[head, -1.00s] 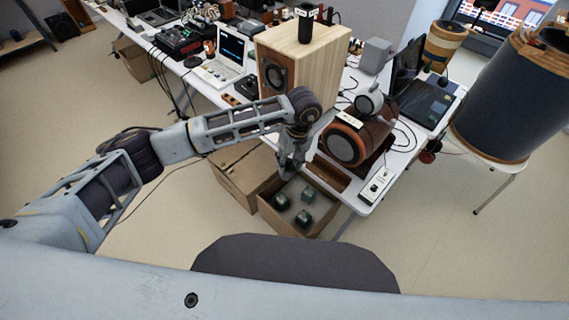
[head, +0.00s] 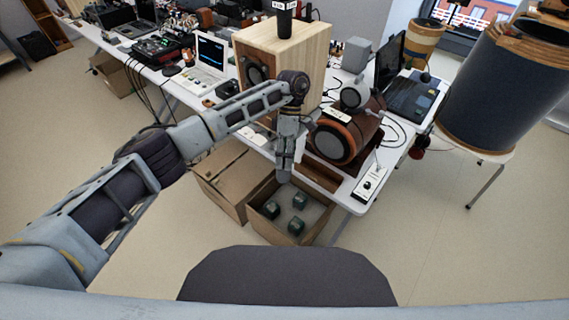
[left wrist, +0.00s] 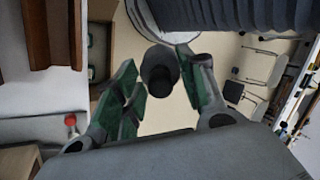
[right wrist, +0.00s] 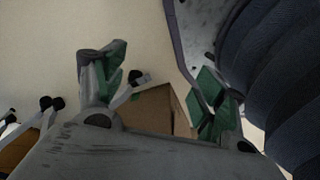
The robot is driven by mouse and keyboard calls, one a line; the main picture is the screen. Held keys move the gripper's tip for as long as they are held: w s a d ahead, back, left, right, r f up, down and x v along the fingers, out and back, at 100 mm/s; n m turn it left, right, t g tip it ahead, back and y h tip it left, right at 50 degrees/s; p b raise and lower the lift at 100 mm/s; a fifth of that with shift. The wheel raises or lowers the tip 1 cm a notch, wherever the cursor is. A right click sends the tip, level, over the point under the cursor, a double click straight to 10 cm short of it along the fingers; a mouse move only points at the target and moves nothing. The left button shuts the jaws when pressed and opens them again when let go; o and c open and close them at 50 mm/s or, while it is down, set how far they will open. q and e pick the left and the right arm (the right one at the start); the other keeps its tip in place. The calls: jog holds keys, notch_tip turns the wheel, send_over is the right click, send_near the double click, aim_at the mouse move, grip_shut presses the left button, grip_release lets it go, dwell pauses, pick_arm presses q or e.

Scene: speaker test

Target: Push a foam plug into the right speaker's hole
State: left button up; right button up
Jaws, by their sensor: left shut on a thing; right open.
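My left gripper (head: 284,172) points down over the back edge of an open cardboard box (head: 252,224), beside the table. In the left wrist view a dark grey round plug (left wrist: 160,72) sits between its green-padded fingers, which are shut on it. The head view hardly shows the plug. Three dark greenish blocks (head: 299,200) lie in the box. A brown round speaker with an orange ring (head: 335,143) lies on the table to the right of the gripper. Its hole cannot be made out. My right gripper (right wrist: 160,85) is open and empty in the right wrist view.
A tall wooden speaker (head: 290,50) stands behind the left gripper, partly hidden by my arm. A closed cardboard box (head: 222,180) stands left of the open one. A white switch box (head: 371,182) lies at the table's front corner. The floor at right is mostly clear.

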pick_arm(q)
jog(key=w+a+f+n+t+h+b, duration=0.2)
jog(key=w+a+n+t+h+b, duration=0.4)
jog(key=a+n+t, duration=0.4)
jog(key=w+a+f+n+t+h+b, duration=0.3)
jog(key=w+a+n+t+h+b, duration=0.3)
jog(key=a+n, duration=0.8)
jog(key=shift+w+n+t+b, duration=1.45)
jog(key=shift+n+t+b, duration=0.55)
jog(key=shift+n+b, duration=0.9)
pick_arm(e)
jog(key=w+a+r, duration=0.2)
jog(key=w+r, duration=0.3)
jog(key=r, duration=0.2)
jog(key=w+a+r+t+y, duration=0.1)
jog(key=w+a+r, duration=0.1)
jog(key=w+r, duration=0.2)
jog(key=shift+w+a+r, duration=0.2)
jog(key=shift+w+r, duration=0.15)
jog(key=shift+r, duration=1.5)
